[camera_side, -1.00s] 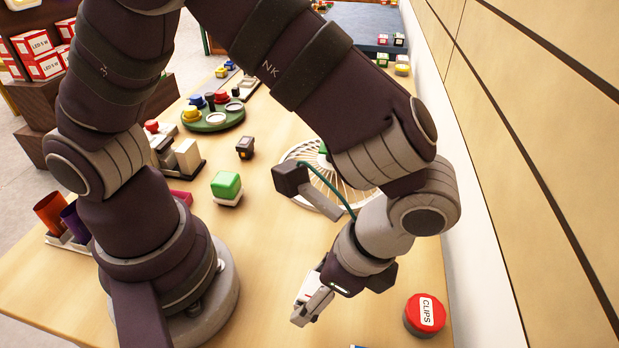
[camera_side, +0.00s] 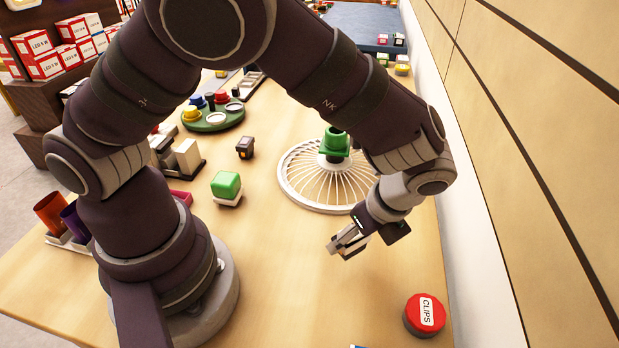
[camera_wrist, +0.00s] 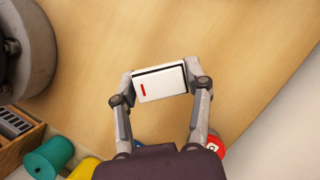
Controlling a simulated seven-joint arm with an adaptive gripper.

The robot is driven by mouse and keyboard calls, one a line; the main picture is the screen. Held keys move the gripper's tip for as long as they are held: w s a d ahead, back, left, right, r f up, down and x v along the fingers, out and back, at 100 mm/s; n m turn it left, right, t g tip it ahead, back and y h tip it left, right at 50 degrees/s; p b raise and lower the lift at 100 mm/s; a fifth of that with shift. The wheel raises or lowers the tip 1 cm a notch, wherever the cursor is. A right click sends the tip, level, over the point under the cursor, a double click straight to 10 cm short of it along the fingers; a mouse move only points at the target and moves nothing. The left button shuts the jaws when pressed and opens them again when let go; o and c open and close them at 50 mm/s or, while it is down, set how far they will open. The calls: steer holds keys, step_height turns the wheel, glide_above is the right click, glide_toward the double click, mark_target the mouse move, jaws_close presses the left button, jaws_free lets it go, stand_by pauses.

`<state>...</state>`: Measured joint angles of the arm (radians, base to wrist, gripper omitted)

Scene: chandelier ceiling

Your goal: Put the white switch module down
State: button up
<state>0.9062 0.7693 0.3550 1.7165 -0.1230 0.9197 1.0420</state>
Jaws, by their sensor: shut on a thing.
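The white switch module (camera_wrist: 160,84) is a white block with a small red mark and a dark edge. In the wrist view it sits between both fingers of my gripper (camera_wrist: 160,88), which is shut on it. In the side view my gripper (camera_side: 345,243) is over the bare right part of the wooden table, in front of the white wire-spoked ring. The module is hard to make out there, and its height above the table is hard to judge.
The spoked ring (camera_side: 300,187) with a green piece (camera_side: 335,141) stands behind my gripper. A red CLIPS tin (camera_side: 424,315) is at the front right. A green-topped block (camera_side: 226,187) is left. A wall (camera_side: 480,230) bounds the right. The table's middle front is clear.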

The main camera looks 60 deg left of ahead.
glide_above(372, 255)
steer(key=d, duration=0.1)
steer(key=shift+s+d+f, duration=0.2)
steer(key=shift+f, duration=0.05)
steer(key=shift+w+f, duration=0.15)
steer(key=shift+d+f, duration=0.1)
steer(key=shift+f, duration=1.5)
steer(key=o, duration=1.1)
steer(key=shift+f, duration=0.1)
steer(key=shift+c, duration=0.2)
